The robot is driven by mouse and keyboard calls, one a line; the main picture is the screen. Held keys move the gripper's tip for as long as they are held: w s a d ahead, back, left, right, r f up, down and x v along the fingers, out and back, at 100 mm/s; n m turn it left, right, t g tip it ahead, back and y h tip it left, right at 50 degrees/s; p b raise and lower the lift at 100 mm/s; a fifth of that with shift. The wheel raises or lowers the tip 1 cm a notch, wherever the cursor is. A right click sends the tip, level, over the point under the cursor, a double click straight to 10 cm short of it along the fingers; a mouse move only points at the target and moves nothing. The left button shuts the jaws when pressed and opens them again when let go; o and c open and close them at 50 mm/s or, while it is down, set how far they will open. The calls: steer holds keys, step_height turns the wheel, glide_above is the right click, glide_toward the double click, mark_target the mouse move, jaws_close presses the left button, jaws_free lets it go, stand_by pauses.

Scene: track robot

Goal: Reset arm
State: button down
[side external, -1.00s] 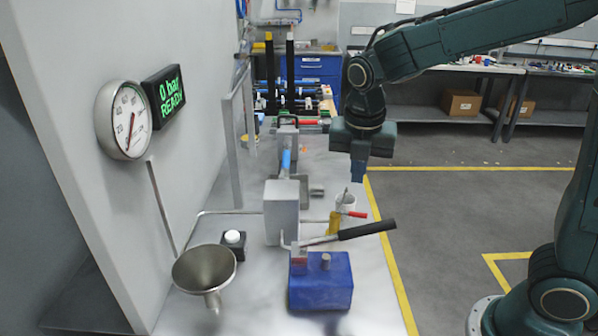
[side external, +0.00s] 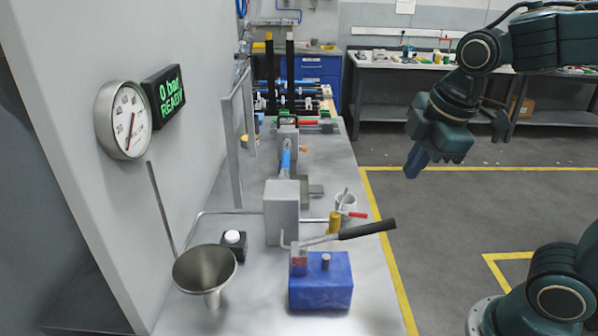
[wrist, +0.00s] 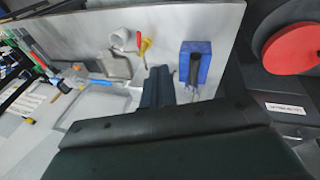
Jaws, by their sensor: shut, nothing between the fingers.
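My gripper (side external: 415,163) is shut and empty. In the side external view it hangs tilted in the air right of the workbench, over the grey floor, touching nothing. In the wrist view my gripper (wrist: 158,78) points toward the bench, with the blue block (wrist: 205,58) to its right. My arm is folded back to the right of the picture.
A gauge (side external: 124,120) and a display reading "0 bar READY" (side external: 165,93) are on the wall. The floor right of the bench is free.

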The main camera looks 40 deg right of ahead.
steer(key=s+m+t, duration=0.1)
steer(key=s+m, duration=0.6)
steer(key=m, duration=0.3)
steer(key=shift+s+a+m+t+y, duration=0.25)
steer(key=shift+s+m+t+y, duration=0.05)
steer(key=shift+s+t, duration=0.1)
steer(key=c, duration=1.8)
jaws_free()
steer(key=shift+c, duration=0.2)
steer(key=o, duration=0.3)
steer(key=shift+w, duration=0.1)
steer(key=shift+o, duration=0.4)
steer(key=shift+w+r, duration=0.2)
steer(key=shift+w, duration=0.2)
steer(key=w+d+f+n+g+y, duration=0.1)
steer(key=w+d+f+n+g, duration=0.1)
steer(key=w, duration=0.8)
steer(key=w+d+f+n+g, duration=0.3)
steer(key=w+d, duration=0.3)
steer(key=w, duration=0.4)
steer(key=shift+w+n+g+y, duration=0.4)
steer(key=shift+n+g, duration=0.2)
steer(key=shift+g, duration=0.3)
